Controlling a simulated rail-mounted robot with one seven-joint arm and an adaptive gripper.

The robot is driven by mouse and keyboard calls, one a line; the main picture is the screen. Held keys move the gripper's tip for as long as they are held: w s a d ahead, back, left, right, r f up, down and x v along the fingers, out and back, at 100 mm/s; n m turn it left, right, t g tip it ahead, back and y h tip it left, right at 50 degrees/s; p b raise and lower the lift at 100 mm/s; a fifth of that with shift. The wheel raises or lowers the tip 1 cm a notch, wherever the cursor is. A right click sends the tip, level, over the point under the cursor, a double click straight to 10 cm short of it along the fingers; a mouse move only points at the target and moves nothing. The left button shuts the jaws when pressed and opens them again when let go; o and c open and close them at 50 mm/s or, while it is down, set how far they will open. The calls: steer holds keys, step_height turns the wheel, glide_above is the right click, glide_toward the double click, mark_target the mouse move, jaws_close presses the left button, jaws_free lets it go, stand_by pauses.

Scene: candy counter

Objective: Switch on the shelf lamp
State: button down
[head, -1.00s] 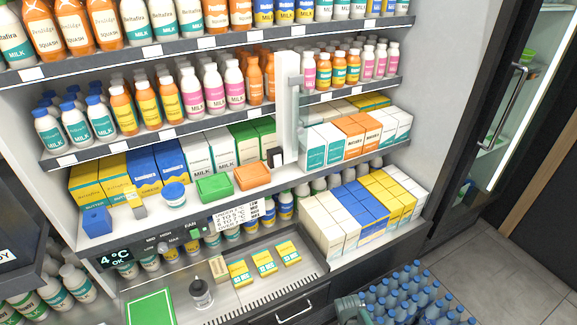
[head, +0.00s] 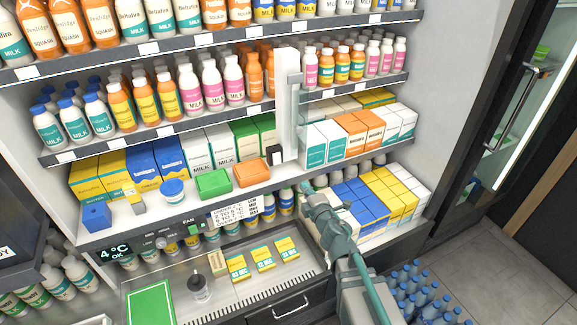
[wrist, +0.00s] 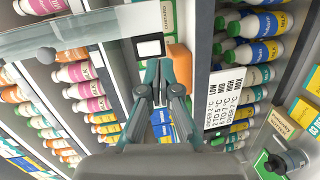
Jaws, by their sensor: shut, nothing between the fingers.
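A small dark plate with a white face, which looks like a switch (head: 275,154), is at the foot of a white upright post on the shelf's front edge. It also shows in the wrist view (wrist: 149,47), just past my fingertips. I cannot tell its switch position, and no lit lamp is clearly seen. My gripper (head: 306,187) is shut and empty. In the head view it is below and to the right of the switch, in front of the lower cartons. In the wrist view, my fingertips (wrist: 158,66) are together and seem apart from the plate.
The white post (head: 286,105) and a clear glass panel (wrist: 60,38) stand close beside the switch. A front panel holds a temperature display (head: 122,253) and fan controls (head: 188,222). Cartons stand at right.

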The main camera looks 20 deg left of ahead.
mark_target(278, 163)
steer(key=shift+s+a+r+n+g+y, duration=0.15)
steer(key=shift+s+a+n+g+y, duration=0.1)
steer(key=shift+s+a+n+y, duration=0.3)
steer(key=shift+s+a+r+n+g+y, duration=0.15)
steer(key=shift+s+a+n+g+y, duration=0.15)
steer(key=shift+a+n, duration=0.3)
steer(key=shift+w, duration=0.15)
steer(key=p+x, duration=0.2)
steer(key=x, duration=1.1)
steer(key=shift+w+a, duration=0.2)
steer(key=shift+w, duration=0.1)
steer(key=shift+f+b, duration=0.15)
steer(key=shift+b, duration=0.15)
